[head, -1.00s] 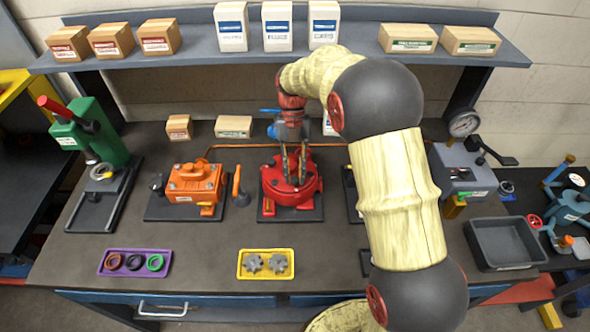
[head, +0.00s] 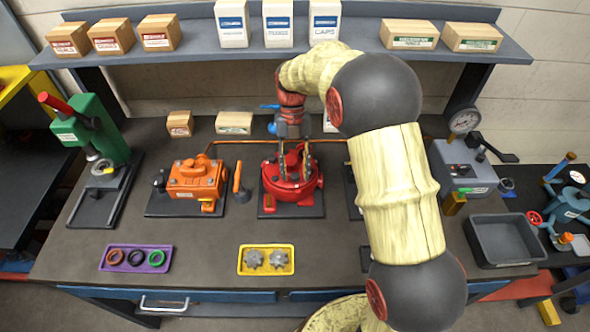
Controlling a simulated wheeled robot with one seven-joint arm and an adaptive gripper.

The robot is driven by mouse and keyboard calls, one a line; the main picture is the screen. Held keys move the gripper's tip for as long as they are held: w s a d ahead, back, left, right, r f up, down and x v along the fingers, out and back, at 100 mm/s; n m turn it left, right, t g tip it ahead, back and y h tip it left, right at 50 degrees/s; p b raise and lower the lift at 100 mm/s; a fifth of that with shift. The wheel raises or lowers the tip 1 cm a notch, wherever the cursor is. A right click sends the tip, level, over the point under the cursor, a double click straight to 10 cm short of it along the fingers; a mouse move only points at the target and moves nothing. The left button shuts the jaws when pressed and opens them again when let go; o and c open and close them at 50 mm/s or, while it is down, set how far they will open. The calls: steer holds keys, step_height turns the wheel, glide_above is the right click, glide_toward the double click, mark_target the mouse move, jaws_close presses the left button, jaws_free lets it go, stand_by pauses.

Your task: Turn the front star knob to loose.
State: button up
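The red round unit (head: 276,188) sits on a dark base plate in the middle of the bench. My gripper (head: 295,174) points down over its top, with two dark fingers spread apart, one at each side of the middle. The fingertips are at or just above the unit's top; I cannot tell whether they touch it. I cannot make out a star knob for certain: the top is small and partly covered by the fingers. Nothing clearly shows held between them.
An orange unit (head: 193,181) stands left of the red one, with an upright orange handle (head: 238,180) between them. A yellow tray (head: 266,273) with grey toothed wheels and a purple tray (head: 107,269) with rings lie in front. My arm covers the bench to the right.

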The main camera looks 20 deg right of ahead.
steer(key=shift+w+r, duration=0.1)
steer(key=shift+r, duration=0.05)
steer(key=v, duration=1.1)
steer(key=shift+r, duration=0.35)
steer(key=shift+w, duration=0.15)
